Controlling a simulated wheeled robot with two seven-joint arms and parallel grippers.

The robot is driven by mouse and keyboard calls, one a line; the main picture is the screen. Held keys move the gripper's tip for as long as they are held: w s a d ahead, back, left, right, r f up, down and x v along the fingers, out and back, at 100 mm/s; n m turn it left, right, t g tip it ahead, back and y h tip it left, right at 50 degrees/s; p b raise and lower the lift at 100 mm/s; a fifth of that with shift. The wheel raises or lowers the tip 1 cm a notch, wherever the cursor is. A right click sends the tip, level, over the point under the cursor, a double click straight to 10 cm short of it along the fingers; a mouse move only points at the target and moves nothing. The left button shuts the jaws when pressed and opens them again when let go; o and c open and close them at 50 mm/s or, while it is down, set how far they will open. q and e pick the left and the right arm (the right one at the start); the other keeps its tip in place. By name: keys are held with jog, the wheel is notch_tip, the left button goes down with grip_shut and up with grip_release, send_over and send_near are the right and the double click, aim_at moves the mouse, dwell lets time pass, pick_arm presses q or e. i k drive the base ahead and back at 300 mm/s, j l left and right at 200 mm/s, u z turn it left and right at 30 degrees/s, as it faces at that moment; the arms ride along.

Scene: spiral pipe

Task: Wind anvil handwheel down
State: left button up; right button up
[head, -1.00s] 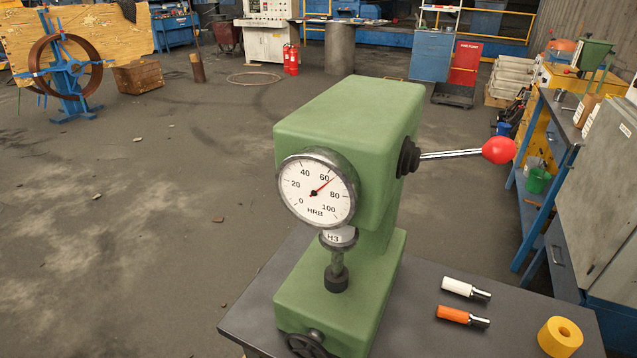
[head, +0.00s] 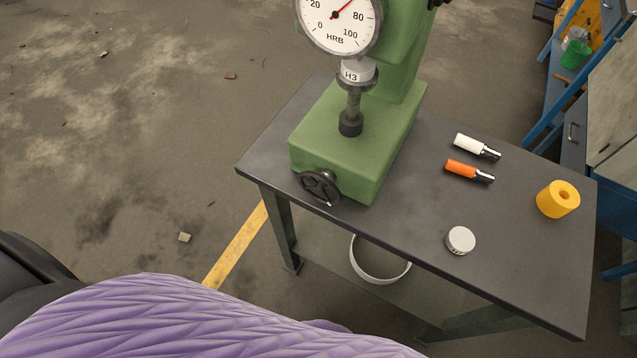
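A green hardness tester (head: 345,140) stands on a dark table (head: 430,225). The black anvil handwheel (head: 320,187) is on the front of its base, low at the left. Above the base, a dark anvil screw (head: 351,118) rises to a specimen marked H3 (head: 356,72), which sits just under the round HRB dial (head: 338,22). The top of the tester is cut off by the picture edge. Neither of my grippers shows in the head view.
A white bowl (head: 380,262) is on the shelf below. The floor left of the table is mostly clear.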

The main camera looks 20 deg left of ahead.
aim_at(320, 186)
jog(key=j+z, duration=0.3)
jog(key=j, duration=0.15)
jog(key=j+z, duration=0.35)
jog(key=k+j+z, duration=0.15)
jog(key=j+z, duration=0.15)
jog(key=j, duration=0.15)
jog(key=k+j+z, duration=0.15)
jog(key=j+z, duration=0.2)
jog(key=j, duration=0.1)
